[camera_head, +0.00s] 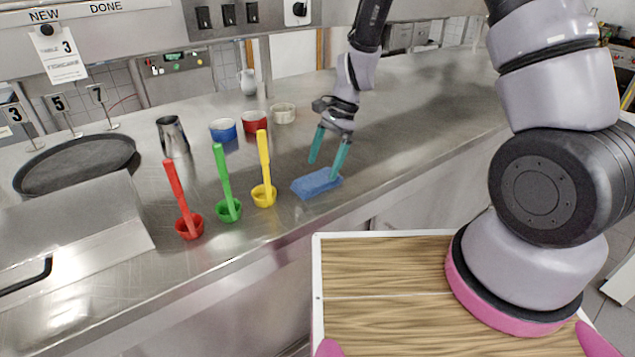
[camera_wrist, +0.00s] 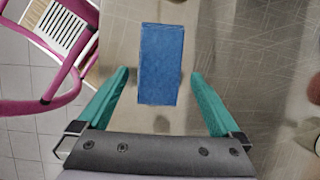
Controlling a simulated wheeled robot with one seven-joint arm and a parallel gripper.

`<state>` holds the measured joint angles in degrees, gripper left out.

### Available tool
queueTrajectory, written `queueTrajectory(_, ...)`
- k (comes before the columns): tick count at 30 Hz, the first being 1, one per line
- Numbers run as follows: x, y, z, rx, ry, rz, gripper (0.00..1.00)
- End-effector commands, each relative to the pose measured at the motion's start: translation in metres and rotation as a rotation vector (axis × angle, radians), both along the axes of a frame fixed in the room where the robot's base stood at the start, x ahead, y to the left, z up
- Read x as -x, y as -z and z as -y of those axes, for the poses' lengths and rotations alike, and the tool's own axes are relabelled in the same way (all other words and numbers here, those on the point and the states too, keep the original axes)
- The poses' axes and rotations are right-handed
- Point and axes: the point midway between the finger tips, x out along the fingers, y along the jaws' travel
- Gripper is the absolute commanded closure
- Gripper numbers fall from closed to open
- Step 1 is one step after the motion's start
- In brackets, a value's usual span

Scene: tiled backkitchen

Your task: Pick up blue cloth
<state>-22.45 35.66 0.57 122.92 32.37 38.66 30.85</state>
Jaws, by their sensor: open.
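The blue cloth (camera_head: 316,184) is a folded rectangular pad lying flat on the steel counter, right of the yellow ladle. In the wrist view the cloth (camera_wrist: 160,64) lies between and ahead of the two fingers. My gripper (camera_head: 327,168) has teal fingers, open and empty, pointing down at the cloth. One finger shows beside the cloth's right end, the other above and behind it. In the wrist view my gripper (camera_wrist: 159,74) shows a gap on each side of the cloth. I cannot tell whether a finger touches it.
Yellow (camera_head: 264,170), green (camera_head: 224,184) and red (camera_head: 181,202) ladles stand left of the cloth. The counter (camera_head: 420,130) is clear to the right.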

Motion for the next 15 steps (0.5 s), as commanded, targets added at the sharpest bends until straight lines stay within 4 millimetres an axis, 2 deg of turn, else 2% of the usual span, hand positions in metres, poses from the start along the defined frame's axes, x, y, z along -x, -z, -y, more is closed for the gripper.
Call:
queueTrajectory(6, 0.009, 0.029, -0.011, 0.001, -0.001, -0.003, 0.0)
queueTrajectory(15, 0.01, 0.033, -0.013, -0.001, -0.001, -0.001, 0.0)
